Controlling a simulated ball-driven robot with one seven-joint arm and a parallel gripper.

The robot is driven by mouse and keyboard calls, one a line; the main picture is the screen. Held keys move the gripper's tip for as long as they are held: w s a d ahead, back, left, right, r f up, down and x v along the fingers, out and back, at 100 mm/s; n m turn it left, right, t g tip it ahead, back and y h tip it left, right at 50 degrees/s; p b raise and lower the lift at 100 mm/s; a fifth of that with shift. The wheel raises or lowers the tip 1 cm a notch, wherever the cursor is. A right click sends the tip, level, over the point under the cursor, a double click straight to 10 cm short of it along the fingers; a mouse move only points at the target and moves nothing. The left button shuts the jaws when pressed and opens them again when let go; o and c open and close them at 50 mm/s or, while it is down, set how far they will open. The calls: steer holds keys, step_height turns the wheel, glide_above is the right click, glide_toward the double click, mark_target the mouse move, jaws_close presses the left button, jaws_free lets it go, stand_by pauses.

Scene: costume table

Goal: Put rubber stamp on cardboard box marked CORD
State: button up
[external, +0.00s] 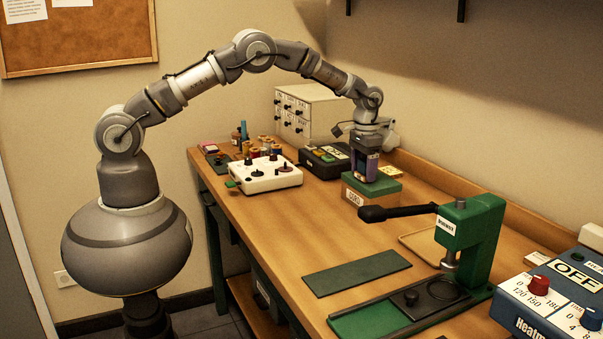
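The cardboard box marked CORD (353,196) stands on the table past its middle, with a green top (389,184) and a white label on its front. My gripper (364,178) points straight down right over the box, its fingertips at or just above the top. Dark and purple shapes show at the fingers. I cannot tell whether one of them is the rubber stamp or part of the gripper, nor whether the fingers are open or shut. I cannot make out the rubber stamp elsewhere.
A green press (475,235) with a black lever stands right of the box. A white control box (264,174), a black device (324,161) and a drawer cabinet (306,112) stand left and behind. A green mat (356,272) lies in front. A blue heat unit (550,300) is at right.

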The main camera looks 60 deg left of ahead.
steer(key=shift+o, duration=0.9)
step_height(320, 180, up, 13)
steer(key=p, duration=0.3)
step_height(320, 180, up, 15)
steer(key=t, duration=0.4)
glide_above(364, 160)
steer(key=a, duration=0.2)
step_height(364, 160, up, 9)
steer(key=s+a+t, duration=0.2)
steer(key=s+a+r+t, duration=0.1)
steer(key=s+r+t, duration=0.2)
steer(key=s+r, duration=0.3)
steer(key=s+a+r+t, duration=0.1)
steer(key=s+r+t, duration=0.2)
steer(key=s+r, duration=0.4)
steer(key=s+a+r+t, duration=0.2)
steer(key=s+r, duration=0.5)
steer(key=r, duration=0.9)
steer(key=shift+r+t, duration=0.4)
steer(key=shift+t, duration=0.3)
